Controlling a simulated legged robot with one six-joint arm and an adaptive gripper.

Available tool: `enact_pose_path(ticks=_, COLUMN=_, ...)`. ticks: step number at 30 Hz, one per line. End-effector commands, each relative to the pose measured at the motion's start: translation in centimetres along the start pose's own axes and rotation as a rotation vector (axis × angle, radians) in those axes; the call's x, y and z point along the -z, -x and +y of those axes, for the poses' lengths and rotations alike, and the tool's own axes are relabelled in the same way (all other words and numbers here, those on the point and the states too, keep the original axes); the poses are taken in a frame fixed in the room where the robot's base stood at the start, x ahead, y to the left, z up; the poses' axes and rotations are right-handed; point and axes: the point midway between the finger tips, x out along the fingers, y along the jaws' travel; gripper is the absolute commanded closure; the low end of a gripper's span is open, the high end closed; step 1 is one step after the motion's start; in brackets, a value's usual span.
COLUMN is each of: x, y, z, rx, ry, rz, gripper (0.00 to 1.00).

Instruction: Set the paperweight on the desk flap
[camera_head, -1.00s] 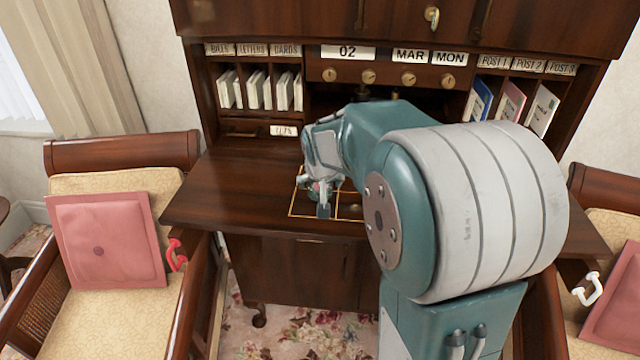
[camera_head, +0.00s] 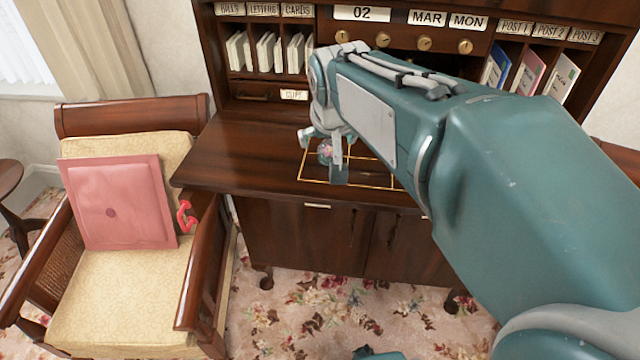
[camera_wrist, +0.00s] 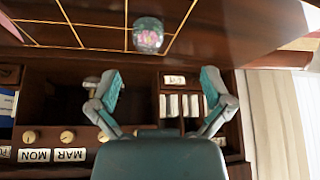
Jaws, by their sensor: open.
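The paperweight is a clear glass dome with a pink flower inside (camera_wrist: 148,36). In the wrist view it rests on the desk flap (camera_wrist: 230,30), on the gold grid lines, beyond my fingertips and apart from them. In the head view the paperweight (camera_head: 325,151) shows between my fingers, partly covered. The dark wood flap (camera_head: 235,160) is folded down flat. My gripper (camera_head: 323,157) is over the gold grid; in the wrist view my gripper (camera_wrist: 162,73) has its two fingers spread wide with nothing between them.
Pigeonholes with letters (camera_head: 268,50) and a row of brass knobs (camera_head: 424,44) stand behind the flap. The flap's left part is bare. My arm hides the right side.

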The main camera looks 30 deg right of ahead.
Motion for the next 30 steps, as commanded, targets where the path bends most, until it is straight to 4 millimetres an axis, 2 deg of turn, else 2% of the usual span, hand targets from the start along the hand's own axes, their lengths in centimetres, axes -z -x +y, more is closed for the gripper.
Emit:
enact_pose_path(ticks=1, x=-1.9, y=1.2, z=-0.8, rx=0.019, ry=0.030, rz=0.003, gripper=0.00)
enact_pose_path(ticks=3, x=-4.7, y=2.3, z=-1.5, rx=0.043, ry=0.074, rz=-0.001, gripper=0.00)
enact_pose_path(ticks=9, x=-12.7, y=4.3, z=-3.0, rx=0.112, ry=0.199, rz=-0.012, gripper=0.00)
enact_pose_path(ticks=13, x=-16.1, y=4.6, z=-3.2, rx=0.142, ry=0.253, rz=-0.019, gripper=0.00)
enact_pose_path(ticks=18, x=-17.5, y=4.6, z=-3.3, rx=0.154, ry=0.275, rz=-0.023, gripper=0.00)
enact_pose_path(ticks=30, x=-17.4, y=4.6, z=-3.3, rx=0.153, ry=0.273, rz=-0.023, gripper=0.00)
